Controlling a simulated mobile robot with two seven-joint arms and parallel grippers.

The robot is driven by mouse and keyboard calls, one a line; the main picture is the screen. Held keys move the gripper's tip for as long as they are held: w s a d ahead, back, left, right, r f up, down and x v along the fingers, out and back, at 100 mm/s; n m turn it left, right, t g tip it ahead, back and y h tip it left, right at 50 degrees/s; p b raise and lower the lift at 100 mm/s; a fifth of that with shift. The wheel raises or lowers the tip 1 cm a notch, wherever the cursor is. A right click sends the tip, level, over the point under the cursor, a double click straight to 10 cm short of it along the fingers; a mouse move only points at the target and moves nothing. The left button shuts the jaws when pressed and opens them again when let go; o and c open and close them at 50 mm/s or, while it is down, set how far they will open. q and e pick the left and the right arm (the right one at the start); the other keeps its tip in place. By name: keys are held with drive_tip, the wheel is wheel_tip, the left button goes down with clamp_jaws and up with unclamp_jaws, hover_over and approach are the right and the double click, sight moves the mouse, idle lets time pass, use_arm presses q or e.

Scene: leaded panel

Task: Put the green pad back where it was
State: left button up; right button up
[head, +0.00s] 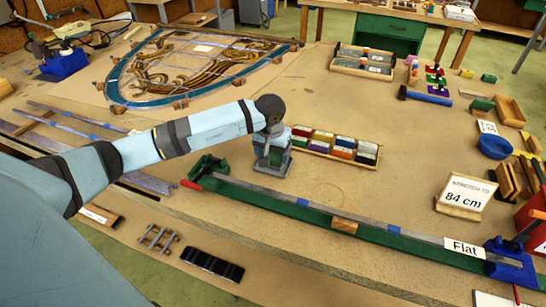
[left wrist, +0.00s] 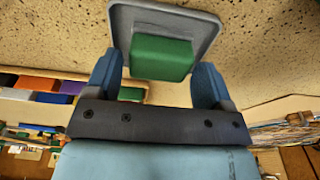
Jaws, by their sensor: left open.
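The green pad (left wrist: 162,58) lies on a small grey tray (left wrist: 178,18), seen close up in the left wrist view. My left gripper (left wrist: 158,78) is open, with one blue finger on each side of the pad and a gap beside each finger in the picture. In the head view the left gripper (head: 272,148) points down over the grey tray (head: 268,171), which stands on the table left of the box of coloured pads. The gripper and arm hide most of the pad there. My right gripper is not in view.
The box of coloured pads (head: 322,155) stands close right of the gripper. A long green bar with a metal strip (head: 345,219) runs in front. The leaded panel (head: 195,65) lies behind left. A sign (head: 466,196) and blue bowl (head: 494,146) are at right.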

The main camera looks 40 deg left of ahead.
sight(271, 158)
use_arm(q)
wheel_tip(271, 158, up, 10)
drive_tip(key=s+b, duration=0.1)
drive_tip(key=shift+d, duration=0.15)
drive_tip(key=shift+s+f, duration=0.15)
idle(0.4)
